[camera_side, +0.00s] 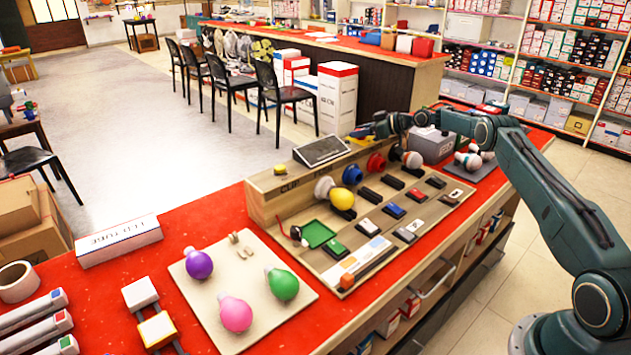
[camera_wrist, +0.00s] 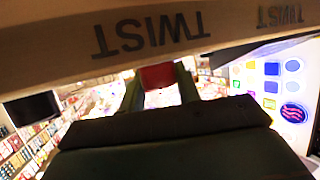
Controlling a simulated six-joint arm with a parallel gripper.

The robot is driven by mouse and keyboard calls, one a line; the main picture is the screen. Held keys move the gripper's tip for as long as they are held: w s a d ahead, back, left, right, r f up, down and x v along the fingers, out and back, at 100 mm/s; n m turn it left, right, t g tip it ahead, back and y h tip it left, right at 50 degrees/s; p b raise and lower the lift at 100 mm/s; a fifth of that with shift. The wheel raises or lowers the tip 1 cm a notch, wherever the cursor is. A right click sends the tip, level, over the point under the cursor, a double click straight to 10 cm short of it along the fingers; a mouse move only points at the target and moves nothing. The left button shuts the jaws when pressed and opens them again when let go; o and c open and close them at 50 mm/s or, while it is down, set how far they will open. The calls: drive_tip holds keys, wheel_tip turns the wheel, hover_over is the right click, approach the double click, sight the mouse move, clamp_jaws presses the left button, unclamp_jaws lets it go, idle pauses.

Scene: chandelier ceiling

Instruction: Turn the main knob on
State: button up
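My gripper (camera_side: 368,130) is at the top edge of the wooden console (camera_side: 264,192), just right of the tilted screen (camera_side: 321,150). In the wrist view, its two dark fingers (camera_wrist: 160,92) stand apart, with a bright gap between them. A red block-like part (camera_wrist: 158,76) shows between the fingertips, close under a wooden board with upside-down "TWIST" lettering (camera_wrist: 150,33). I cannot tell whether the fingers touch the red part, or whether it is the main knob. Round red (camera_side: 377,163) and white (camera_side: 325,187) fittings sit along the console.
A yellow bulb (camera_side: 352,174) sits by the white fitting. Several switches and a green tray (camera_side: 318,233) cover the panel. Purple (camera_side: 198,263), green (camera_side: 283,284) and pink (camera_side: 236,313) bulbs lie on a beige board. A grey box (camera_side: 432,145) stands right of my gripper.

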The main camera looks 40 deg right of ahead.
drive_tip(key=shift+c, duration=1.3)
drive_tip(key=shift+a+m+t+h, duration=0.1)
drive_tip(key=shift+m+t+h, duration=0.4)
drive_tip(key=shift+m+h, duration=1.1)
drive_tip(key=shift+a+r+m+h, duration=0.1)
drive_tip(key=shift+m+h, duration=1.4)
drive_tip(key=shift+h, duration=0.5)
drive_tip(key=m+g+h, duration=0.1)
drive_tip(key=m+h, duration=0.2)
drive_tip(key=h, duration=0.1)
drive_tip(key=shift+m, duration=0.4)
drive_tip(key=shift+m+g+h, duration=1.4)
drive_tip(key=shift+m+h, duration=0.3)
drive_tip(key=shift+d, duration=0.2)
drive_tip(key=o, duration=1)
drive_tip(key=shift+c, duration=0.2)
